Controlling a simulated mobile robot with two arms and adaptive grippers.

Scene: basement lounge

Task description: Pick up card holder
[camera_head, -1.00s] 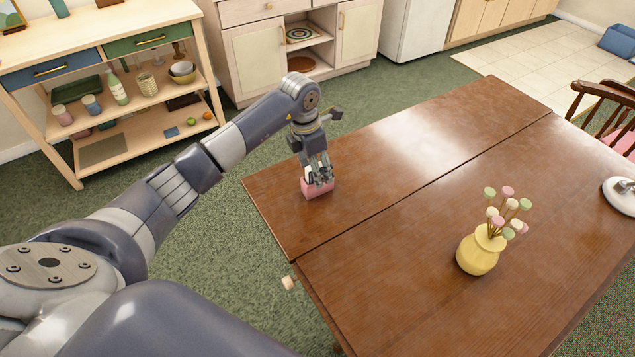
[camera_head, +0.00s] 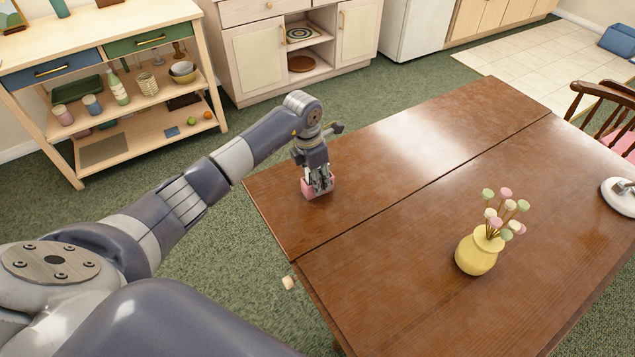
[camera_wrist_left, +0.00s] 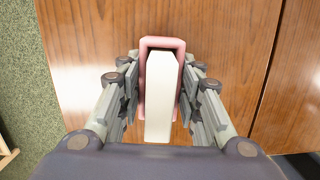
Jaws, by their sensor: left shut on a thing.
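The card holder (camera_head: 309,189) is a small pink box near the left edge of the brown wooden table (camera_head: 400,150). In the left wrist view the card holder (camera_wrist_left: 163,43) shows as a pink U-shaped rim around a white block (camera_wrist_left: 160,95). My left gripper (camera_head: 318,186) points down at the holder, and its fingers (camera_wrist_left: 161,100) stand on both sides of it, shut on it. The holder appears to be at the tabletop; I cannot tell whether it is lifted. The fingers hide part of its sides. My right gripper is not in view.
A yellow vase (camera_head: 477,254) with pastel round flowers stands on the table to the right. A white round-based object (camera_head: 618,196) is at the far right. A wooden shelf unit (camera_head: 150,100) stands behind on the left. The table's middle is clear.

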